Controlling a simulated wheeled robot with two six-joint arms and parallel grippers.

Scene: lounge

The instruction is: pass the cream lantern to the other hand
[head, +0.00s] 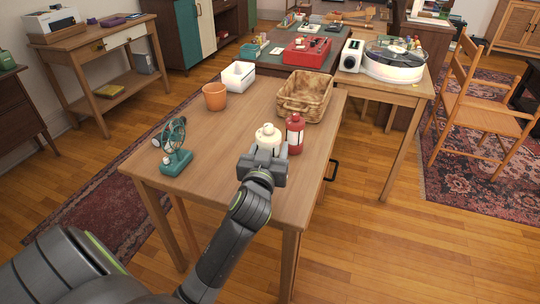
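The cream lantern (267,136) stands upright near the right front part of the wooden table, with its lower part hidden by my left gripper. My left gripper (266,152) reaches in from the front, its fingers at either side of the lantern's lower body. Whether the fingers press on it or stand slightly apart cannot be made out. A red lantern (295,134) stands upright close to the right of the cream one. My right gripper is out of view.
On the same table (218,130) are a teal fan (175,150), an orange pot (215,97), a white box (238,76) and a wicker basket (305,96). The table's middle is bare. A turntable (394,62) sits on a side table, with a wooden chair (485,105) at right.

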